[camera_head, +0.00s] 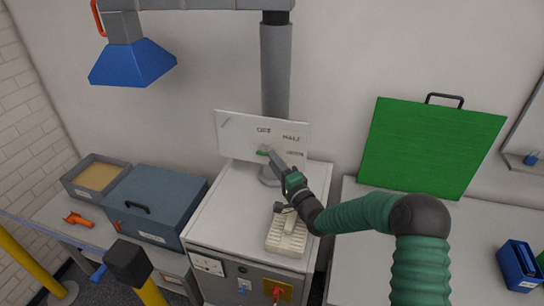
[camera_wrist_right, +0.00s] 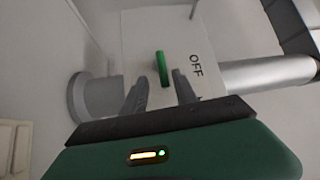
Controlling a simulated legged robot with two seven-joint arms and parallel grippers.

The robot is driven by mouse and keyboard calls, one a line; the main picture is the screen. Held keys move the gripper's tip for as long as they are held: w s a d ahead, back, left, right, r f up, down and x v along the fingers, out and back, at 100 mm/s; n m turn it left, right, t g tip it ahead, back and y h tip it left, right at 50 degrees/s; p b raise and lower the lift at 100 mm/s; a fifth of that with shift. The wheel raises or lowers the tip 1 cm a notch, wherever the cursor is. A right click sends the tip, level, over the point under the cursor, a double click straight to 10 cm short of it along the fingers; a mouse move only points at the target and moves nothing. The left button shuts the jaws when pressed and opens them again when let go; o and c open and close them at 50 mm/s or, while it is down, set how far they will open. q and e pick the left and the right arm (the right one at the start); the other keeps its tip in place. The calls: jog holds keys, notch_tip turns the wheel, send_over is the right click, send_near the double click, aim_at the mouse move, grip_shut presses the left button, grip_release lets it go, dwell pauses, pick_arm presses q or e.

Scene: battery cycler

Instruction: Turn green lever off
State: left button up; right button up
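The green lever (camera_head: 263,152) is on a pale panel (camera_head: 232,127) above the white cabinet top. In the head view it looks roughly level, below an "OFF" label (camera_head: 263,130). Contact cannot be told. In the head view my right gripper (camera_head: 273,157) partly covers the panel. My left gripper is not in view.
A grey pipe (camera_head: 275,75) rises behind the panel. A cream slotted tray (camera_head: 287,236) sits on the cabinet top (camera_head: 225,215) below my right forearm. A blue-grey box (camera_head: 150,205) stands at left, and a green board (camera_head: 430,150) leans on the wall at right.

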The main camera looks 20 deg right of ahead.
jog(key=shift+x, duration=0.85)
jog(key=shift+r, duration=0.15)
jog(key=shift+c, duration=0.9)
jog(key=shift+d, duration=0.1)
jog(key=c, duration=0.5)
grip_shut()
